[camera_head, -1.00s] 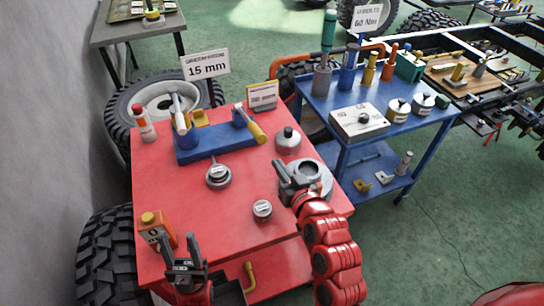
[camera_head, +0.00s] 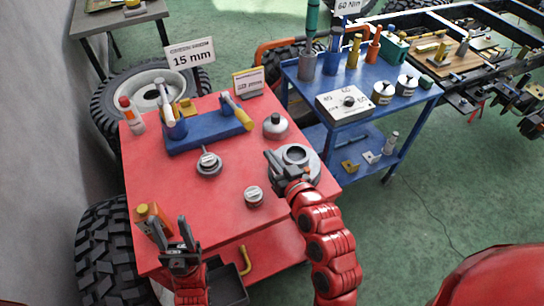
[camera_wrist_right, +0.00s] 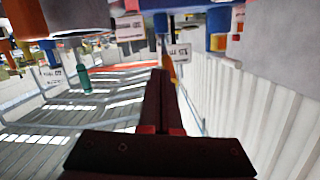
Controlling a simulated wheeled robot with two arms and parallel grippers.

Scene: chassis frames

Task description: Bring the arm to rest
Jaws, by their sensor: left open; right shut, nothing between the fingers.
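My right gripper (camera_head: 272,160) is over the red table (camera_head: 228,208), just left of a grey ring-shaped part (camera_head: 314,166). Its fingers are shut with nothing between them. In the right wrist view the closed dark fingers (camera_wrist_right: 162,85) point away from the camera and that view looks upside down. My left gripper (camera_head: 181,240) is at the front left of the red table, open and empty, with its fingers up. It is beside an orange-topped device (camera_head: 150,218). Whether the right gripper touches the ring cannot be told.
A blue tool holder (camera_head: 205,133), a grey gauge-like part (camera_head: 208,163), a small round can (camera_head: 253,196) and a dark knobbed weight (camera_head: 276,126) stand on the red table. A blue cart (camera_head: 400,120) stands right. Green floor (camera_head: 430,215) is open at right.

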